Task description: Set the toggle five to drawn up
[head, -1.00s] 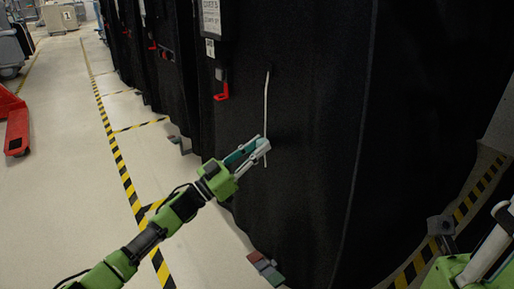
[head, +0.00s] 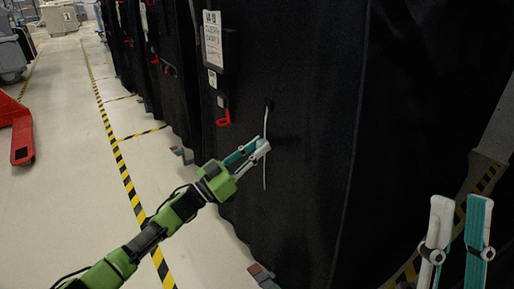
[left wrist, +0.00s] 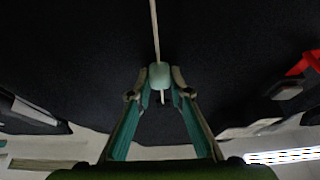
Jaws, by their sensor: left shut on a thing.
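A pale green toggle (left wrist: 159,75) sits on a thin white cord (head: 266,120) hanging on the black cart cover (head: 310,100). My left gripper (head: 262,147) is shut on the toggle, with a finger on each side, as the left wrist view (left wrist: 159,80) shows. The cord runs up from the toggle to a dark spot on the cover. A loose length hangs below my fingers. In the head view my fingers mostly hide the toggle. My right gripper (head: 460,207) is open and empty at the lower right, its fingers pointing up, apart from the cord.
A label (head: 212,40) and a red hook (head: 224,118) are on the cover left of the cord. More covered carts stand in a row behind. A red pallet-truck-like object (head: 20,135) stands far left. The floor aisle (head: 75,180) with striped tape is clear.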

